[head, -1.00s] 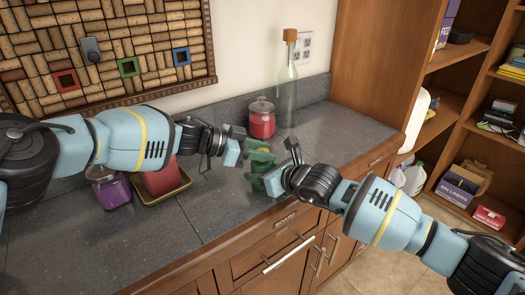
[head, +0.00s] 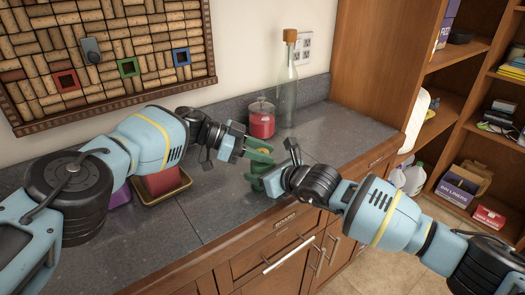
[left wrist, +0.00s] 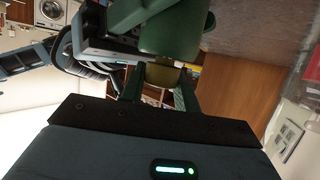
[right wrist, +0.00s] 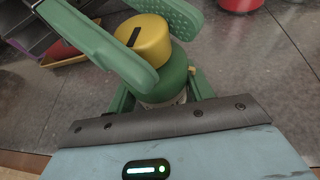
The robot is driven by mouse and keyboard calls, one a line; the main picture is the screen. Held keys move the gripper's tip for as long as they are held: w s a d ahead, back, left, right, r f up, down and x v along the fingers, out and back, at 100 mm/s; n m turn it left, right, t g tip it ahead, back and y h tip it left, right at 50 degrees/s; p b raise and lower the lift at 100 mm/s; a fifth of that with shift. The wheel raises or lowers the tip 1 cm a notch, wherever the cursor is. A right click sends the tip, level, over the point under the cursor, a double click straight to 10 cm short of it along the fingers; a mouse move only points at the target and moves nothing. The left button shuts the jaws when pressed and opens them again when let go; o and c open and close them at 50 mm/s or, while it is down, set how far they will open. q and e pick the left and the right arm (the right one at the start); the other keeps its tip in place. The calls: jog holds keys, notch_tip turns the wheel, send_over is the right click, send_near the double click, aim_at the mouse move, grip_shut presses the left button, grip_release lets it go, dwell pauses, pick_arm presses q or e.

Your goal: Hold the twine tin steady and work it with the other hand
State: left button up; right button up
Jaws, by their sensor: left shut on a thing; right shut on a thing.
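The twine tin has a green body (right wrist: 168,84) and a yellow top (right wrist: 143,40) with a dark slot. In the left wrist view the yellow top (left wrist: 164,77) lies between my left fingers, with the green body (left wrist: 170,35) beyond. My left gripper (head: 258,151) is shut on the yellow top. My right gripper (head: 262,180) is shut on the green body, its fingers on either side of it in the right wrist view. In the head view the fingers hide most of the tin, near the counter's front edge.
A red jar (head: 262,123) and a corked clear bottle (head: 287,95) stand behind the grippers. The counter (head: 335,130) is clear at right.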

aim_at(262, 151)
dwell(0.4)
pick_arm(q)
jog(key=o, duration=1)
notch_tip(262, 151, up, 10)
jog(key=shift+r, duration=0.1)
jog(key=shift+a, duration=0.1)
jog(key=c, duration=0.3)
jog(key=shift+a+f, duration=0.2)
jog(key=shift+f, duration=0.1)
jog(key=s+a+f+n+t, duration=0.2)
jog(key=a+t, duration=0.1)
jog(key=a, duration=0.1)
jog(key=s+a+f+n+t+y, duration=0.1)
jog(key=s+a+f+n+t, duration=0.1)
jog(key=a, duration=0.3)
jog(key=shift+s+a+f+n+t, duration=0.25)
jog(key=shift+s+f+n+t, duration=0.1)
jog(key=shift+f+n+t, duration=0.25)
